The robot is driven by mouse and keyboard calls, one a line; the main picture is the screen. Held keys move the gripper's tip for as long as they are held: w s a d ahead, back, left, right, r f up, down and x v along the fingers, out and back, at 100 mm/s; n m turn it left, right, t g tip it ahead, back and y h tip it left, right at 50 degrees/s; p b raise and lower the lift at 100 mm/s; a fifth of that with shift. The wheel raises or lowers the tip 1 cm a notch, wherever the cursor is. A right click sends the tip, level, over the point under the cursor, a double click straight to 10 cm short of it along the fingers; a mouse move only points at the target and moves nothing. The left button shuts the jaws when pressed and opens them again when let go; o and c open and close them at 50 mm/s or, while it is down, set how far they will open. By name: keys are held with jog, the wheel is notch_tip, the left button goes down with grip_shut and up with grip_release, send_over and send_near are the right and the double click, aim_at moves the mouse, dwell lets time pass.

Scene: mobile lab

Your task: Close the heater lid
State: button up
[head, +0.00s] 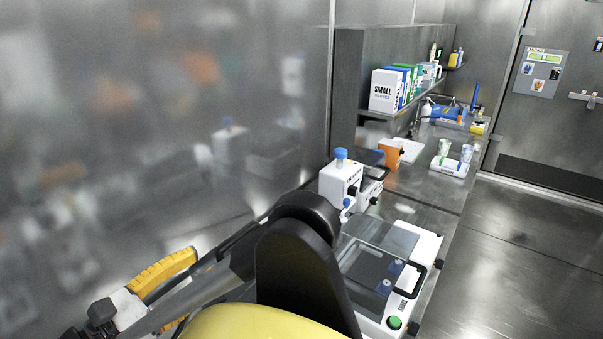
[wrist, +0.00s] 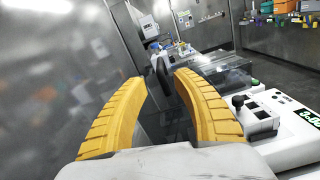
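My gripper (wrist: 160,78) has two curved yellow fingers, apart with a gap between them. It also shows at the lower left in the head view (head: 165,272). In the wrist view, a dark upright handle-like piece (wrist: 163,74) appears between the fingertips; I cannot tell whether it touches them. A dark see-through panel (wrist: 172,128) lies below it between the fingers and may be the raised heater lid. A white unit (wrist: 283,135) with a black knob and green display stands right of the fingers and may be the heater. My arm hides this area in the head view.
A white bench device with a clear cover (head: 372,262), black handle and green button stands right of my arm. A white device with a blue cap (head: 341,178) is behind it. An orange box (head: 390,152) stands farther back. Open floor (head: 510,255) lies right.

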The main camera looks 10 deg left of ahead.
aim_at(254, 226)
jog(key=b+x, duration=0.2)
jog(key=x, duration=0.7)
jog(key=shift+w+d, duration=0.1)
grip_shut()
